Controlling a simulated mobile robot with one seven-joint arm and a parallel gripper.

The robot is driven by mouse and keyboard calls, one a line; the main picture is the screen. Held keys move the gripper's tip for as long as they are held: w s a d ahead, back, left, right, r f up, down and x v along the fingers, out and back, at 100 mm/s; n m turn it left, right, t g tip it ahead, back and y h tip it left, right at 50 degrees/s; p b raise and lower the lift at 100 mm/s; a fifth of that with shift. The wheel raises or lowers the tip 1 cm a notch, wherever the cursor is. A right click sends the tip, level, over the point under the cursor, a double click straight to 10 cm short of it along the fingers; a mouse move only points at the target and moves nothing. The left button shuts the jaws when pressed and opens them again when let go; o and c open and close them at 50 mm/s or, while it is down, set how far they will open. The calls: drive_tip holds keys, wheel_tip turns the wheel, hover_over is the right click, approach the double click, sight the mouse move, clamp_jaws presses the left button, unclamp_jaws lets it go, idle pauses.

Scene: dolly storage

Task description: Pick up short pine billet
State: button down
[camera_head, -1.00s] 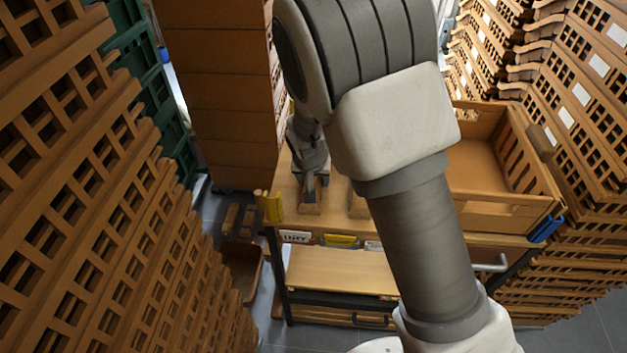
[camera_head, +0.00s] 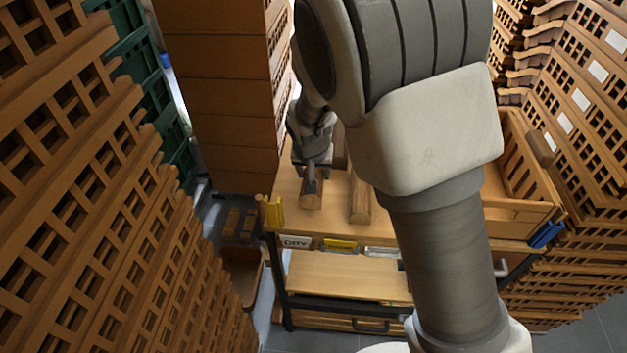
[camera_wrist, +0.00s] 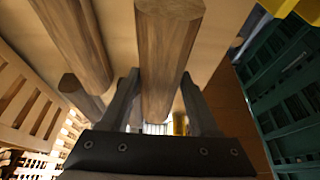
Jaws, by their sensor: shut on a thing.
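The short pine billet (camera_head: 311,200) is at the left front of the wooden bench top (camera_head: 285,187). My gripper (camera_head: 311,176) is over it from above. In the wrist view the billet (camera_wrist: 168,55) runs between the two fingers of my gripper (camera_wrist: 160,95), which are shut on its sides. Its far part is hidden behind the gripper. I cannot tell whether it is clear of the bench top. A second billet (camera_head: 360,199) lies to its right, apart from it, and also shows in the wrist view (camera_wrist: 75,40).
Another billet (camera_wrist: 83,97) lies beyond the second one. A wooden crate (camera_head: 520,215) stands on the bench's right. A yellow piece (camera_head: 273,211) is at the bench's left front corner. Tall stacks of brown crates (camera_head: 90,220) close in on the left, and others on the right.

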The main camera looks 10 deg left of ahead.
drive_tip(key=d+r, duration=0.2)
drive_tip(key=d, duration=0.2)
drive_tip(key=d+r, duration=0.2)
drive_tip(key=d, duration=0.1)
drive_tip(key=d+r, duration=0.2)
drive_tip(key=d, duration=0.2)
drive_tip(key=shift+w+d+r, duration=0.1)
drive_tip(key=shift+d+r, duration=0.2)
